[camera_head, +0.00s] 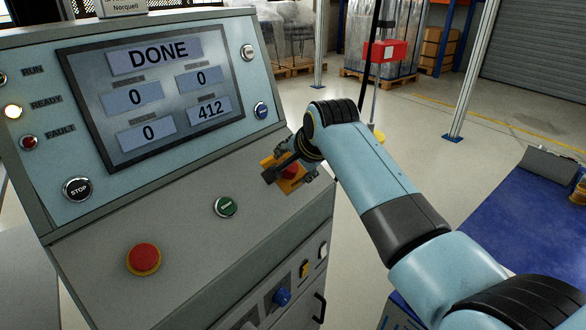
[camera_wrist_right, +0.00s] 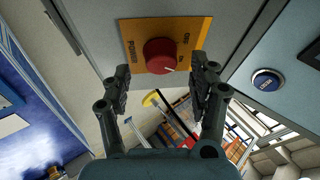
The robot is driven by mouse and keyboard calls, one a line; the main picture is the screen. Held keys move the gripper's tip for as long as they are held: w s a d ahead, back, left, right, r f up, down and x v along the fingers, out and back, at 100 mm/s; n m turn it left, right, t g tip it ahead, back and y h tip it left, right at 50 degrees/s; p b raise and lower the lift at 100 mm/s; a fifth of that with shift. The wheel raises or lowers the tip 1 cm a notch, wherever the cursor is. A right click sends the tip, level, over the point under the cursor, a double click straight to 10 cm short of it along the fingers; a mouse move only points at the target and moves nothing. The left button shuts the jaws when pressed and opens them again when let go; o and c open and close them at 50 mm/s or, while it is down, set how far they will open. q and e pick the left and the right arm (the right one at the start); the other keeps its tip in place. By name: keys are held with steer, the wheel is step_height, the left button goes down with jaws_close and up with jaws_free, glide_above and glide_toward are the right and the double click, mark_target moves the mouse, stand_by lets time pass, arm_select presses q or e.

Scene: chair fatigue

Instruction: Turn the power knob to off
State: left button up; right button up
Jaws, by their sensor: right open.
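The power knob (camera_wrist_right: 160,55) is round and red, with a small white mark at its lower right edge in the right wrist view. It sits on an orange plate (camera_wrist_right: 140,27) lettered POWER, with small on/off lettering to its right. In the head view the knob (camera_head: 290,171) shows at the right edge of the console's sloped panel, partly covered by my gripper. My right gripper (camera_wrist_right: 160,70) is open, its two fingers on either side of the knob in the wrist view, with gaps left and right. I cannot tell the depth between fingertips and knob. My left gripper is not in view.
The console's screen (camera_head: 150,88) reads DONE, and the READY lamp (camera_head: 13,111) is lit. A red emergency button (camera_head: 144,258) and a green button (camera_head: 226,206) share the sloped panel. A blue-topped table (camera_head: 500,225) stands at right.

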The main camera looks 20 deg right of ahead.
mark_target(289, 169)
steer(key=shift+x, duration=1)
steer(key=shift+w+f, duration=0.1)
steer(key=shift+f, duration=0.05)
steer(key=c, duration=1.1)
steer(key=shift+c, duration=0.2)
